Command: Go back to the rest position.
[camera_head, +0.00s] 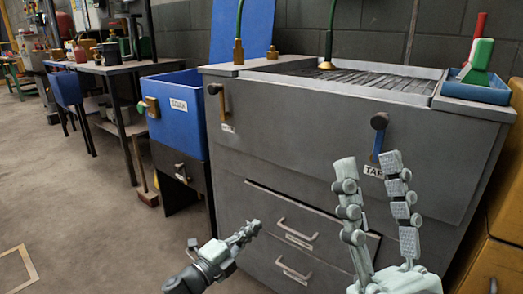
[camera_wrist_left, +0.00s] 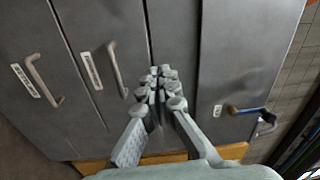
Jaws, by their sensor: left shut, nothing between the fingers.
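My left gripper (camera_head: 252,228) is low in the middle of the head view, in front of the grey cabinet (camera_head: 300,135). Its fingers are together and empty. In the left wrist view the left gripper (camera_wrist_left: 160,78) also shows shut, its fingertips meeting in front of the grey cabinet front (camera_wrist_left: 195,25). My right gripper (camera_head: 369,162) stands upright at the lower right of the head view. Its two fingers are apart with nothing between them. It is in front of the cabinet's right part.
Two drawer handles (camera_head: 297,228) are on the cabinet front behind the left gripper. A blue-handled tap (camera_head: 378,137) sticks out near the right fingertips. A blue bin (camera_head: 177,115) and a workbench (camera_head: 110,67) stand to the left.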

